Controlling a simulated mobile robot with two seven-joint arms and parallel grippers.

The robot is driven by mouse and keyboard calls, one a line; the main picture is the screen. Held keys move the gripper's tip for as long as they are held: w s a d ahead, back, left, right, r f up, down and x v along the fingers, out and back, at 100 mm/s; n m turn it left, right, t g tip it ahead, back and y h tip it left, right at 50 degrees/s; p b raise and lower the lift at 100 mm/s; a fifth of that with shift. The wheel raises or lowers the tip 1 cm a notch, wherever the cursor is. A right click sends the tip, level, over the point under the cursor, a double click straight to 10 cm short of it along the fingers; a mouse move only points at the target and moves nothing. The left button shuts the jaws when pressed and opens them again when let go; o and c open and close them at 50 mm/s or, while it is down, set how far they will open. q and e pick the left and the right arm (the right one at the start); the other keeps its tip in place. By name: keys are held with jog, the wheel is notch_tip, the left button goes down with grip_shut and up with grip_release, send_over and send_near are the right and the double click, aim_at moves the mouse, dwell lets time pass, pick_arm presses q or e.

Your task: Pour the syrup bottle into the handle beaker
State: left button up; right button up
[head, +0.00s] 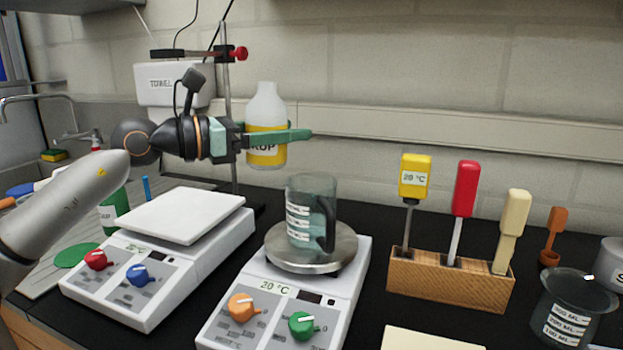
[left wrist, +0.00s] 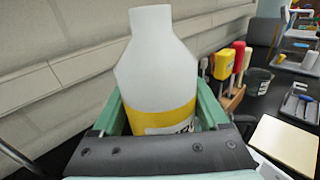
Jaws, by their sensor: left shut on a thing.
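The syrup bottle (head: 266,104) is white with a yellow label and stands upright in the air, behind and a little left of the handle beaker. My left gripper (head: 282,136) is shut on it around the label. In the left wrist view the bottle (left wrist: 160,70) sits between the green fingers. The handle beaker (head: 302,215) is clear grey glass with white marks and a dark handle on its right. It stands upright on the round metal plate of a hotplate (head: 352,262). The bottle is apart from the beaker and higher. My right gripper is not in view.
A second device with a white square plate (head: 180,216) stands at left. A wooden block (head: 450,280) holds several coloured-handled tools at right. Another beaker (head: 568,310) stands at far right. A stand rod (head: 227,100) rises behind my left gripper.

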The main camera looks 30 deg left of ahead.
pick_arm(q)
jog(key=shift+d+f+m+g+y+p, duration=0.2)
jog(key=shift+f+m+g+y+p, duration=0.15)
jog(key=shift+m+p, duration=0.25)
jog(key=shift+f+g, duration=0.25)
jog(key=m+g+y+p, duration=0.1)
jog(key=m+y+p, duration=0.1)
jog(key=p, duration=0.2)
jog(key=r+m+g+y+p, duration=0.1)
jog(key=m+p, duration=0.1)
jog(key=p, duration=0.3)
jog(key=r+m+g+y+p, duration=0.1)
jog(key=m+y+p, duration=0.1)
jog(key=p, duration=0.2)
jog(key=shift+a+y, duration=0.2)
jog(key=shift+y, duration=0.15)
jog(key=shift+f, duration=0.25)
jog(key=shift+a+f+m+g+y, duration=0.1)
jog(key=shift+f+m+g+y, duration=0.05)
jog(key=shift+m+g+y, duration=0.2)
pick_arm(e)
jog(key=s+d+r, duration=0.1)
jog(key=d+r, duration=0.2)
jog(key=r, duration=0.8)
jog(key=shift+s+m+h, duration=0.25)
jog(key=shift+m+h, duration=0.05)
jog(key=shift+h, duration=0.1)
